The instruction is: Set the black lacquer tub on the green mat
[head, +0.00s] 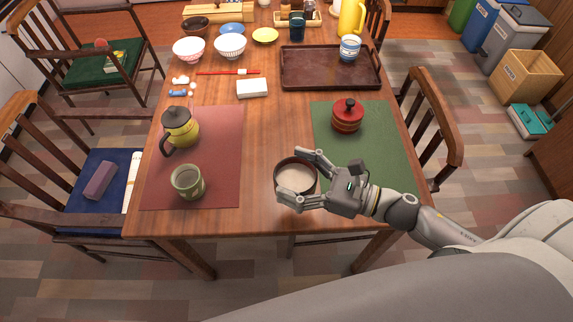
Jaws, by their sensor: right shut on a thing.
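The black lacquer tub (279,172) appears as a round, open vessel with a dark brown-black wall and a pale inside. It is near the table's front edge, just left of the green mat (383,146). My right gripper (293,176) reaches in from the right with a finger on the tub's far side and one on its near side, shut on it. I cannot tell whether its base touches the wood. A red lidded pot (347,119) with a dark knob stands on the mat's far left part. My left gripper is not in view.
A red mat (218,147) at left holds a yellow-and-dark pot (181,128) and a green cup (187,182). A brown tray (318,78) with a cup (349,48) lies beyond the green mat. The green mat's middle and right are clear.

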